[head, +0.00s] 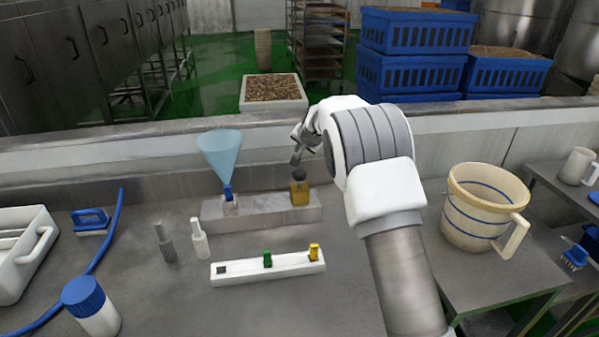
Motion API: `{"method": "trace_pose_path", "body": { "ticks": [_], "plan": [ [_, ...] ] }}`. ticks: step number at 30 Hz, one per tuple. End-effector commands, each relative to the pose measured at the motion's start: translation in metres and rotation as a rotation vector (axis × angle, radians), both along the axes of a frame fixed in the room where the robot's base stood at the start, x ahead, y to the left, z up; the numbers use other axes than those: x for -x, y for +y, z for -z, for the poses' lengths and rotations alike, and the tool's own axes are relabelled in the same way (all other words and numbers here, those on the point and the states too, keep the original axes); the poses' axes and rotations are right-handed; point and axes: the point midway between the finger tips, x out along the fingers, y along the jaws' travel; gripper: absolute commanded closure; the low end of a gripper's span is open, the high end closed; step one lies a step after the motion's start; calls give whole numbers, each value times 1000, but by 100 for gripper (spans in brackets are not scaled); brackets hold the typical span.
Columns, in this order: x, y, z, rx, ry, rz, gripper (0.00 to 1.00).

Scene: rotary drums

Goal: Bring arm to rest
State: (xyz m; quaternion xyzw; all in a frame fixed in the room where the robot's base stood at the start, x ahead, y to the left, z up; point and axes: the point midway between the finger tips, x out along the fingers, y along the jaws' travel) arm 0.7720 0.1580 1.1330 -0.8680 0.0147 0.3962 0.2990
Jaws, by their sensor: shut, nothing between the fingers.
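My arm rises from the bottom of the head view, right of centre, and bends away toward the back of the bench. My gripper (296,161) is small and partly hidden behind my own arm links. It is shut and empty. It hangs just above a dark rounded knob on a yellow-brown block (300,194). I cannot tell whether the fingertips touch the knob. The block stands on the right end of a grey ledge (262,211).
A blue funnel (220,155) stands on the ledge's left part. In front lies a white rail (240,274) with green and yellow pieces. A bucket (480,205) stands right of my arm.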

Motion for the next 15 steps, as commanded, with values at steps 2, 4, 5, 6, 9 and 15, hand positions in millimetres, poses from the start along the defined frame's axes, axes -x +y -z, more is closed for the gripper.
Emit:
{"method": "trace_pose_path", "body": {
  "ticks": [2, 4, 5, 6, 9, 15],
  "plan": [
    [0, 0, 0, 0, 0, 0, 100],
    [0, 0, 0, 0, 0, 0, 100],
    [0, 0, 0, 0, 0, 0, 100],
    [0, 0, 0, 0, 0, 0, 100],
    [2, -2, -4, 2, 1, -1, 100],
    [31, -20, -45, 23, 9, -25, 100]
  ]
}}
